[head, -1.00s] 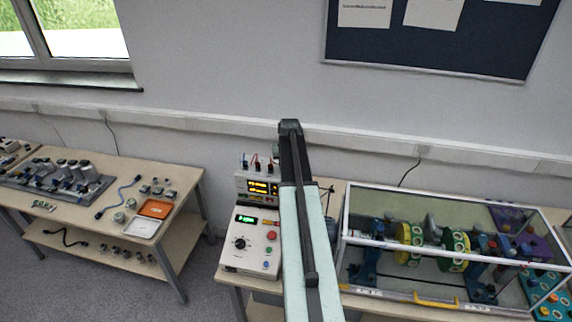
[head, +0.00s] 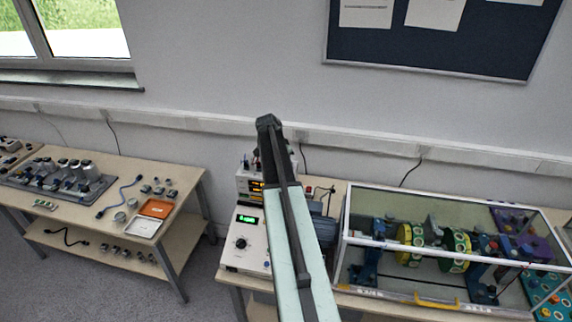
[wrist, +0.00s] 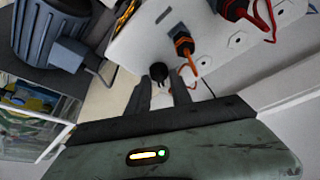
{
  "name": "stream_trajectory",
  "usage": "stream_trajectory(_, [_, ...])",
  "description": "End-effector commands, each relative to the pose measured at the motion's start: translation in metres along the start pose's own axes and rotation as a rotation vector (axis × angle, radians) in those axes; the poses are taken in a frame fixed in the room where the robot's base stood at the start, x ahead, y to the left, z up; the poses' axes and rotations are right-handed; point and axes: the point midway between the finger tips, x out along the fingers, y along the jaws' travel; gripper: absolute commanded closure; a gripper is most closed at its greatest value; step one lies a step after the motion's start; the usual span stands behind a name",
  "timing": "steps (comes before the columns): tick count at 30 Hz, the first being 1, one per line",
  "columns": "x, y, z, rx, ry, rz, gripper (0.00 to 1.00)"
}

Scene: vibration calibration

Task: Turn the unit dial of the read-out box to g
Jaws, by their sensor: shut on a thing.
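The read-out box (head: 243,184) stands at the back of the bench in the head view, with lit orange figures. My arm covers its right part, and my gripper is hidden there. In the wrist view its pale panel (wrist: 205,32) carries plugs and sockets. A small black knob (wrist: 158,70), which looks like the unit dial, is on the panel's lower edge. My gripper (wrist: 159,79) has its two dark fingers on either side of this knob, shut on it. No unit marks can be read, so the dial's setting cannot be told.
An orange plug (wrist: 183,46) and red plugs with leads (wrist: 236,10) are close to the fingers. A control box (head: 245,240) with a green display stands in front of the read-out box. A glass-walled rig (head: 430,245) is to the right, with a motor (wrist: 52,32) beside the panel.

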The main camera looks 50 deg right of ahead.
Motion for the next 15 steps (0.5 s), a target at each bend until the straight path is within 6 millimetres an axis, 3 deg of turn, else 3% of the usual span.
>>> stream_trajectory(15, [-0.0001,-0.0023,0.0013,0.153,-0.003,0.061,1.00])
